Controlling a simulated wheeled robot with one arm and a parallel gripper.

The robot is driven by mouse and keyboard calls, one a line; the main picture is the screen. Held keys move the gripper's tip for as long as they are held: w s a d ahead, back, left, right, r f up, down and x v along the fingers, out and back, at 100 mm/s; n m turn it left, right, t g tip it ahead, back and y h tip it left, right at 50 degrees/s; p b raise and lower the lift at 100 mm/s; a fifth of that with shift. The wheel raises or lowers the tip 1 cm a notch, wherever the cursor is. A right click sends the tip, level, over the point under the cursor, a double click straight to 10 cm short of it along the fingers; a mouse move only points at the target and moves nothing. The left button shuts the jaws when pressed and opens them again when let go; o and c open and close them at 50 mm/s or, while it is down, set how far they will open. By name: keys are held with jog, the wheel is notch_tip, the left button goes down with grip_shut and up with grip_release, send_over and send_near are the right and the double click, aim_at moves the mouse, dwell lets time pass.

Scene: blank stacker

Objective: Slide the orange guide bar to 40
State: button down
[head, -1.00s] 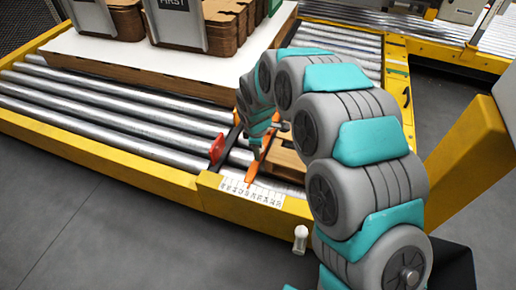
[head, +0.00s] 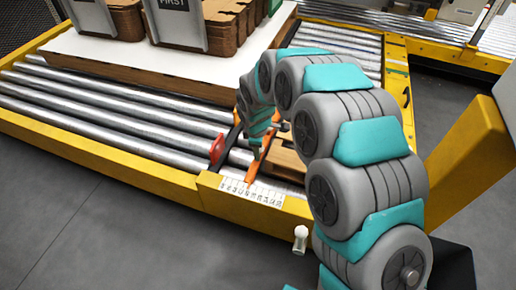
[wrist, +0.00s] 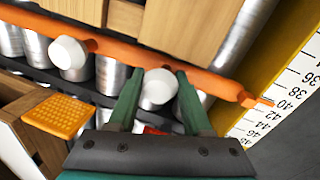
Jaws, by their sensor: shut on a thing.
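The orange guide bar (wrist: 215,82) runs across the wrist view, with its pointed end at the white scale (wrist: 262,112), close to the 40 mark. Two white knobs stand on the bar. My gripper (wrist: 158,78) has its green fingers on either side of the right-hand knob (wrist: 159,88), shut on it. The other knob (wrist: 68,52) is free. In the head view the bar (head: 252,168) lies over the rollers beside the scale (head: 250,190), and my gripper (head: 257,150) is at it. The numbers are too small to read there.
A red handle (head: 217,148) on a dark bar lies just left of the guide bar. Wooden pieces (head: 286,160) lie close to its right. A pallet with brown stacks (head: 175,75) stands behind. An orange ribbed pad (wrist: 60,115) shows at lower left in the wrist view.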

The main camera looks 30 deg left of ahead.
jog(key=shift+d+r+p, duration=0.1)
jog(key=shift+d+p, duration=0.15)
jog(key=shift+p, duration=0.15)
jog(key=c, duration=0.6)
grip_release()
jog(key=shift+c, duration=0.2)
jog(key=r, duration=0.2)
jog(key=s+r, duration=0.1)
jog(key=r, duration=0.4)
jog(key=shift+s+d+r, duration=0.15)
jog(key=shift+s+r, duration=0.05)
jog(key=shift+r, duration=0.1)
jog(key=shift+f, duration=0.1)
